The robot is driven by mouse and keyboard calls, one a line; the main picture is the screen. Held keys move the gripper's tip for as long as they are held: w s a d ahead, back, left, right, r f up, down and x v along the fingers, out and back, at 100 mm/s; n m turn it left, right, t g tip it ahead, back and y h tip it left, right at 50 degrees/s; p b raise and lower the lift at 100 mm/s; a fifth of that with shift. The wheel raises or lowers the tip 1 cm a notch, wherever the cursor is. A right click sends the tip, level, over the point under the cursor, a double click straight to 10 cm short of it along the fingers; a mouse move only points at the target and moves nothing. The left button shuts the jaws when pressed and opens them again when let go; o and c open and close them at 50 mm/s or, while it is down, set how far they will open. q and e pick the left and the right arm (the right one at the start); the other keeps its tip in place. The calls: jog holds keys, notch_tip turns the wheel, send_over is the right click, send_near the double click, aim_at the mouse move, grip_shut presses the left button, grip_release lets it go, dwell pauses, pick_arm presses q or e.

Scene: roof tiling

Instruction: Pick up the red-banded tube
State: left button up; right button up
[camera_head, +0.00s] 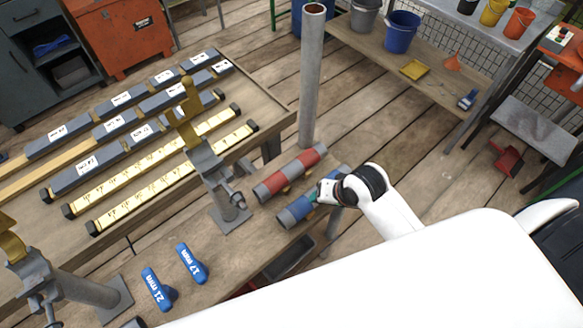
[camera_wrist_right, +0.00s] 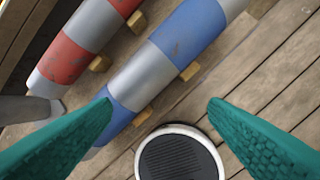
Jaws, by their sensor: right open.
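The red-banded tube (camera_head: 291,173), grey with red bands, lies on small wooden blocks on the bench. It also shows at the upper left of the right wrist view (camera_wrist_right: 93,22). A blue-banded tube (camera_head: 299,208) lies parallel beside it, nearer my right arm, and crosses the middle of the right wrist view (camera_wrist_right: 150,75). My right gripper (camera_wrist_right: 160,101) is open and empty, with teal fingers. Its left fingertip overlaps the blue-banded tube in the wrist view; whether they touch cannot be told. The red-banded tube is outside the fingers. My left gripper is not in view.
A grey upright post (camera_head: 311,75) stands just behind the tubes. A clamp stand (camera_head: 215,170) is left of them. Two blue handles marked 21 mm (camera_head: 157,289) and 17 mm (camera_head: 191,263) lie at the front.

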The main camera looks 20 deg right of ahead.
aim_at(314, 155)
jog(key=w+d+r+m+t, duration=0.1)
jog(key=w+d+r+m, duration=0.2)
jog(key=w+m, duration=0.15)
jog(key=w+d+r+m, duration=0.2)
jog(key=w+r+m, duration=0.15)
jog(key=w, duration=0.25)
jog(key=shift+m+y, duration=0.3)
jog(key=shift+m, duration=0.2)
jog(key=p+x, duration=0.1)
jog(key=x, duration=0.6)
jog(key=shift+x, duration=2.6)
jog(key=shift+w+a+r, duration=0.1)
jog(key=shift+w+a, duration=0.05)
jog(key=shift+c, duration=0.2)
jog(key=c, duration=1.3)
notch_tip(314, 155, up, 10)
jog(key=shift+r, duration=0.1)
